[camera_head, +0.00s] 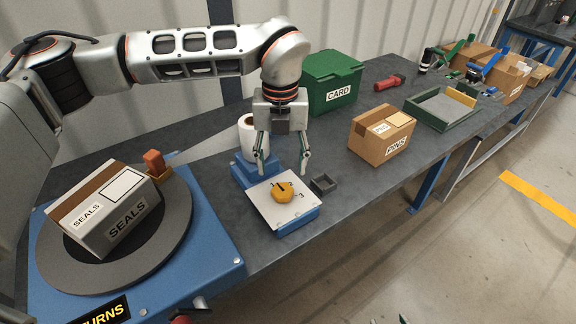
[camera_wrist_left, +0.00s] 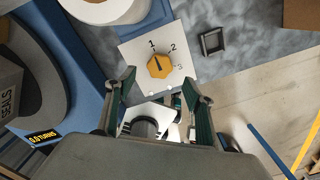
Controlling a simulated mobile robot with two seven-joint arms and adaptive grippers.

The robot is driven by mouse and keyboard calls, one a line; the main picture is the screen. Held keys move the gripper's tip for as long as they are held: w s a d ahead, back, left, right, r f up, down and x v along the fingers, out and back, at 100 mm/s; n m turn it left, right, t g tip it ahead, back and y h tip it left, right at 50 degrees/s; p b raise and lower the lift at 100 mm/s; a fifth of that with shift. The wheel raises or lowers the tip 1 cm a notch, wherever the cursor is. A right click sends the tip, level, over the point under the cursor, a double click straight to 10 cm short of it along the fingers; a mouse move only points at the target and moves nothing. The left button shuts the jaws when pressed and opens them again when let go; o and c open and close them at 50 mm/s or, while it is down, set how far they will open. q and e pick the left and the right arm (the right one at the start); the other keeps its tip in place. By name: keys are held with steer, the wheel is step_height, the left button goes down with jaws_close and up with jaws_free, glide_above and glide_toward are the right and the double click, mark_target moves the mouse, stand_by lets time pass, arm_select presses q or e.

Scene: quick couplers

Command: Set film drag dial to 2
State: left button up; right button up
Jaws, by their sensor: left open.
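The film drag dial (camera_head: 284,192) is a yellow faceted knob with a dark pointer mark. It sits on a white plate (camera_head: 270,212) on a blue box, with the digits 1, 2 and 3 around it. In the left wrist view the dial (camera_wrist_left: 160,66) shows unobstructed, its mark pointing up-left, toward the 1. My left gripper (camera_head: 284,170) is open and empty, pointing down above and behind the dial, apart from it. Its two fingers (camera_wrist_left: 159,84) also show in the left wrist view, below the dial. Only a small green tip, perhaps my right gripper (camera_head: 403,319), shows at the bottom edge.
A white roll (camera_head: 247,135) on a blue stand is close behind the left gripper. A small grey tray (camera_head: 323,184) lies right of the dial box. A SEALS carton (camera_head: 110,212) rests on a turntable at left. A PINS carton (camera_head: 382,138) and green CARD box (camera_head: 333,75) stand farther back.

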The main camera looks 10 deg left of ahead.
mark_target(283, 188)
arm_select(q)
steer(key=shift+w+f, duration=0.15)
steer(key=shift+f, duration=3.7)
steer(key=c, duration=1.1)
